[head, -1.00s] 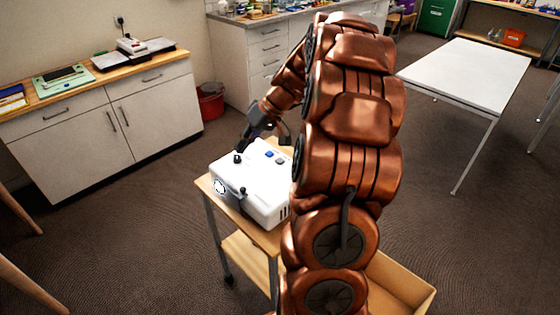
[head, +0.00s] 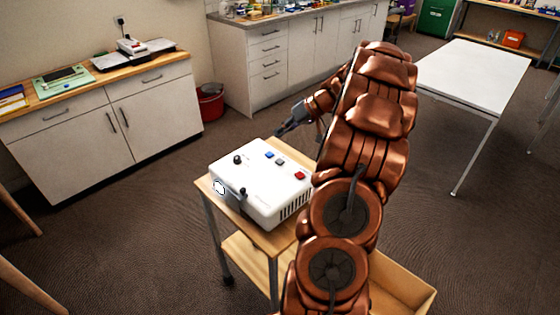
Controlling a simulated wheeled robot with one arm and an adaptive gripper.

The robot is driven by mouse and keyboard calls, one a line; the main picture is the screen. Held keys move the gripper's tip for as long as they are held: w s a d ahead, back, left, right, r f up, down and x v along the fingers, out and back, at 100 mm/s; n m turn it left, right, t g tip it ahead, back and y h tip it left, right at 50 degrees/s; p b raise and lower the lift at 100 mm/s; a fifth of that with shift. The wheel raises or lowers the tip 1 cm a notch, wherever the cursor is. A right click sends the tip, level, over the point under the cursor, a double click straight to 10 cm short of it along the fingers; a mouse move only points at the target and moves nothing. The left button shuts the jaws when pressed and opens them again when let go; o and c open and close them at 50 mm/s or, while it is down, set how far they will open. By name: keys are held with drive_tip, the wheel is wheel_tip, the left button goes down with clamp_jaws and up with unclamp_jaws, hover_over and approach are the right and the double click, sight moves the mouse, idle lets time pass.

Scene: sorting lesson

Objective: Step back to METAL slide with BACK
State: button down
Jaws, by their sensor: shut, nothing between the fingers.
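A white box-shaped projector (head: 250,188) stands on a small wooden-topped trolley. Any labels are too small to read, so I cannot tell which button is BACK. No slide image shows in this view. My gripper (head: 280,132) is shut and empty, just beyond the far edge of the projector, apart from the buttons. My arm hides part of the trolley's right side.
The trolley top (head: 290,152) has a narrow bare strip behind the projector. A cabinet (head: 130,120) stands at the left, with a red bin (head: 210,104) beside it. A white table (head: 470,75) stands at the right. Floor around the trolley is largely clear.

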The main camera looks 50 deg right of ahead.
hover_over(282, 161)
wheel_tip(282, 161, down, 7)
drive_tip(key=shift+w+f+b, duration=0.1)
drive_tip(key=shift+b, duration=0.3)
drive_tip(key=shift+f+b, duration=0.55)
drive_tip(key=shift+b, duration=0.1)
drive_tip(key=shift+f+b, duration=0.9)
drive_tip(key=shift+b, duration=0.6)
idle(1.6)
drive_tip(key=shift+r, duration=0.15)
idle(0.3)
drive_tip(key=shift+r, duration=0.75)
drive_tip(key=shift+r, duration=2.55)
